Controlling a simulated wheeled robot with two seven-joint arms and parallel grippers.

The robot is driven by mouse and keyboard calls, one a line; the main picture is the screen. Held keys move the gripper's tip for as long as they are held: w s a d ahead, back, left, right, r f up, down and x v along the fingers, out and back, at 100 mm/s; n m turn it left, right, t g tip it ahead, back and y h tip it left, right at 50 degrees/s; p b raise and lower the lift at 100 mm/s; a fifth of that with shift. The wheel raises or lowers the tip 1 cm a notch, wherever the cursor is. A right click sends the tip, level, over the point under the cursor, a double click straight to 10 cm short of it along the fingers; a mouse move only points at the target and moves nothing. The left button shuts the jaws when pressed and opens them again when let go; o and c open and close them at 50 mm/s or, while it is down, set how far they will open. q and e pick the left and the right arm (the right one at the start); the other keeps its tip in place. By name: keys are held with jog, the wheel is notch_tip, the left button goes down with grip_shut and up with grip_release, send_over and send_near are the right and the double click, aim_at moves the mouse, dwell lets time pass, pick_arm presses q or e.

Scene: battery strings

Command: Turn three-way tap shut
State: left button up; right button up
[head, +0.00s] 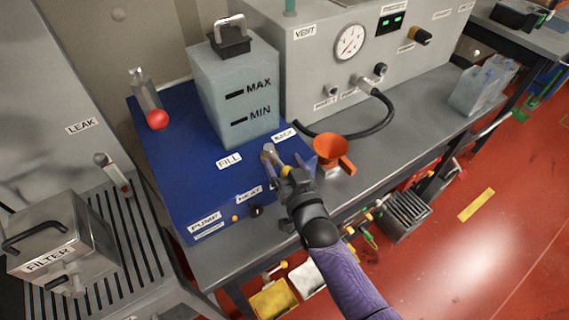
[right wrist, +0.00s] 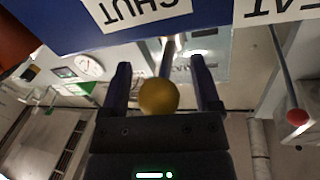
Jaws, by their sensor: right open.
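The three-way tap has a metal lever ending in a yellow ball knob (head: 286,170). It stands at the front of the blue panel (head: 180,165), among small white labels. My right gripper (head: 280,168) is at the knob, its arm coming in from the lower right. In the right wrist view, the yellow knob (right wrist: 158,97) sits between my two dark fingers (right wrist: 164,85), with a gap visible on each side. The right gripper is open. A white SHUT label (right wrist: 128,12) shows upside down above the fingers. The tap's body is mostly hidden. My left gripper is not in view.
A tank marked MAX and MIN (head: 235,95) stands behind the tap. An orange funnel (head: 330,150) is close to the right of my gripper. A red ball (head: 157,119) is at the back left. A black hose (head: 372,122) curves behind the funnel.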

jog(key=p+v, duration=0.2)
jog(key=v, duration=0.8)
jog(key=s+d+f+g+h+b, duration=0.1)
jog(key=s+d+f+g+b, duration=0.15)
jog(key=f, duration=0.55)
jog(key=s+d+f+g+h+b, duration=0.1)
jog(key=s+f+g, duration=0.25)
jog(key=f, duration=0.45)
jog(key=s+d+f+g+b, duration=0.15)
jog(key=s+f, duration=0.25)
jog(key=f, duration=0.4)
jog(key=s+d+f+g+h+b, duration=0.1)
jog(key=s+d+f+g+b, duration=0.1)
jog(key=s+f, duration=0.5)
jog(key=s+d+f+n+g+h+b, duration=0.1)
jog(key=s+d+f+g, duration=0.4)
jog(key=s, duration=1)
notch_tip(320, 180, down, 3)
jog(key=shift+s+r+g+h+b, duration=0.3)
jog(key=shift+g+h, duration=0.4)
jog(key=shift+g, duration=0.35)
